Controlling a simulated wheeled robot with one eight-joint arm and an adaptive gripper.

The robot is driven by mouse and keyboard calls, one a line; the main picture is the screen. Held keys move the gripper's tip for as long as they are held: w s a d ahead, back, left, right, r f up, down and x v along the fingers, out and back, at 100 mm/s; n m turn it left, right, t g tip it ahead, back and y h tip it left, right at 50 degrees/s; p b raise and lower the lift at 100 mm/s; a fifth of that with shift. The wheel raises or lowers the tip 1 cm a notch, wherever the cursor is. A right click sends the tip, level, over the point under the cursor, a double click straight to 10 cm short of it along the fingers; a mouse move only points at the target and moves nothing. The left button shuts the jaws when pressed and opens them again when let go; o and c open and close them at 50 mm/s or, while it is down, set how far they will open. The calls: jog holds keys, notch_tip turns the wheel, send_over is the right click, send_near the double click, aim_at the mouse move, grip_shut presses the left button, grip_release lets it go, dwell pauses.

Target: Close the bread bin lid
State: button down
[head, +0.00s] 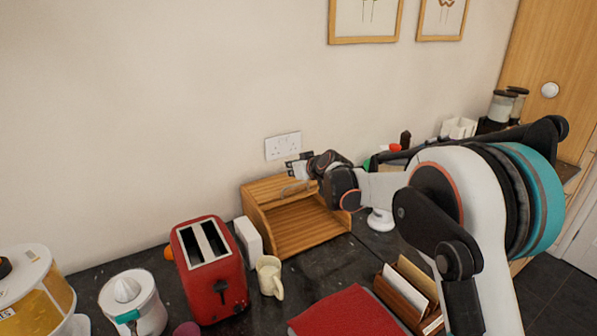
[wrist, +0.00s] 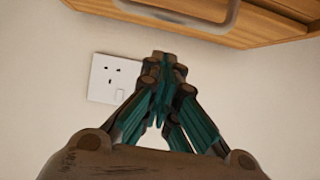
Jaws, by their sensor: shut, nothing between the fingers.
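The wooden bread bin (head: 305,228) stands against the wall, its front open and its empty inside showing. Its slatted lid (head: 268,189) is raised at the top, with a grey metal handle (head: 296,187) near the lid's front edge. In the wrist view, the handle (wrist: 185,14) and wooden lid edge (wrist: 265,25) run along the top of the picture. My gripper (head: 291,167) is above the bin's top, close to the handle, and hides part of the lid. In the wrist view, its fingers (wrist: 165,62) are together, empty, and apart from the handle.
A wall socket (head: 283,146) is behind my gripper. A red toaster (head: 211,270), white box (head: 247,240) and cream mug (head: 269,275) stand left and in front of the bin. A letter rack (head: 405,298) and red cloth (head: 347,314) lie in front. My arm covers the right side.

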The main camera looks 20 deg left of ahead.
jog(key=x, duration=0.2)
jog(key=shift+w+a+f, duration=0.15)
jog(key=shift+w, duration=0.05)
jog(key=shift+s+d+f+b, duration=0.25)
jog(key=shift+s+d+b, duration=0.05)
jog(key=shift+s+d, duration=0.25)
jog(key=shift+s+d+f+b, duration=0.25)
jog(key=shift+s+d, duration=0.2)
jog(key=shift+d, duration=0.15)
jog(key=shift+s+d+f, duration=0.2)
jog(key=shift+d+f, duration=0.05)
jog(key=shift+f, duration=0.05)
jog(key=shift+r, duration=0.1)
jog(key=shift+s, duration=0.15)
